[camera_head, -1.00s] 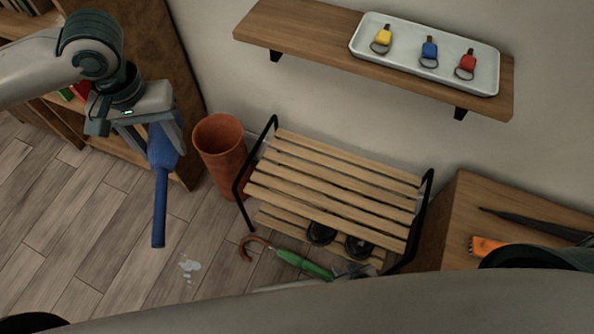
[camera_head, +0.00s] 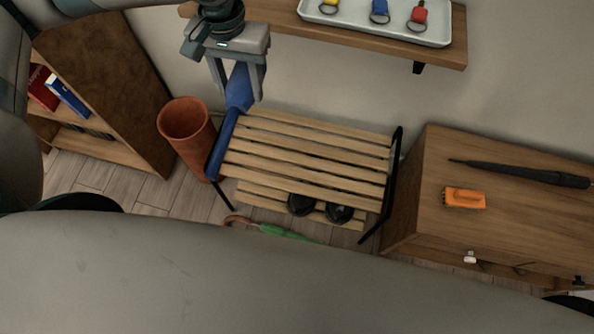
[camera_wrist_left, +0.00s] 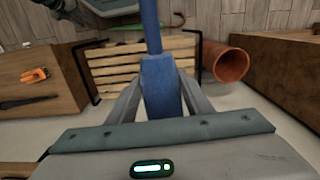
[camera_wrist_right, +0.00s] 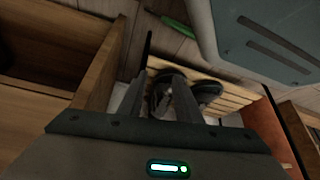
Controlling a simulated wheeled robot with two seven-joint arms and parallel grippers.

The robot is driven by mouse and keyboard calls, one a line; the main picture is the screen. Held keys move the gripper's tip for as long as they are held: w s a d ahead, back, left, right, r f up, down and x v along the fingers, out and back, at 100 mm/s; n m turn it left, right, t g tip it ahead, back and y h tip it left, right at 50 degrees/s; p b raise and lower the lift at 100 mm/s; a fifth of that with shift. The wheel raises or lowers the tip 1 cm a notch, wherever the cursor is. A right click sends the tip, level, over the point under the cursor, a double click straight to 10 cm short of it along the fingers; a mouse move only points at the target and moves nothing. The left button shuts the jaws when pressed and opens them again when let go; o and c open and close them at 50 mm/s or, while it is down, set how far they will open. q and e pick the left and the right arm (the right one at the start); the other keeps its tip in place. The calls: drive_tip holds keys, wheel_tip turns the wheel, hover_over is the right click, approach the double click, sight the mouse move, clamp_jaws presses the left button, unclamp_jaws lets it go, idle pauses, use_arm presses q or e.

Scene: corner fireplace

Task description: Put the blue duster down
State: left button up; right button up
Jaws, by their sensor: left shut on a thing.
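My left gripper (camera_head: 238,94) is shut on the blue duster (camera_head: 223,143) and holds it over the left end of the slatted bench (camera_head: 310,158). The duster hangs tilted, its thin shaft pointing down and left in the head view. In the left wrist view the duster (camera_wrist_left: 161,88) sits between the fingers, and the bench (camera_wrist_left: 112,72) lies beyond it. Whether the shaft touches the bench frame, I cannot tell. My right gripper (camera_wrist_right: 162,82) shows only in its wrist view, open, with dark shoes on the bench's lower rack beyond its fingers.
A terracotta pot (camera_head: 186,122) stands left of the bench, beside a bookcase (camera_head: 105,85). A wall shelf (camera_head: 290,18) with a white tray (camera_head: 395,32) of key fobs is above. A cabinet (camera_head: 500,215) at right bears an orange brush (camera_head: 464,198) and a dark umbrella (camera_head: 520,173).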

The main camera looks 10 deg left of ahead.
use_arm(q)
drive_tip(key=shift+w+d, duration=0.1)
use_arm(e)
drive_tip(key=shift+w+d, duration=0.1)
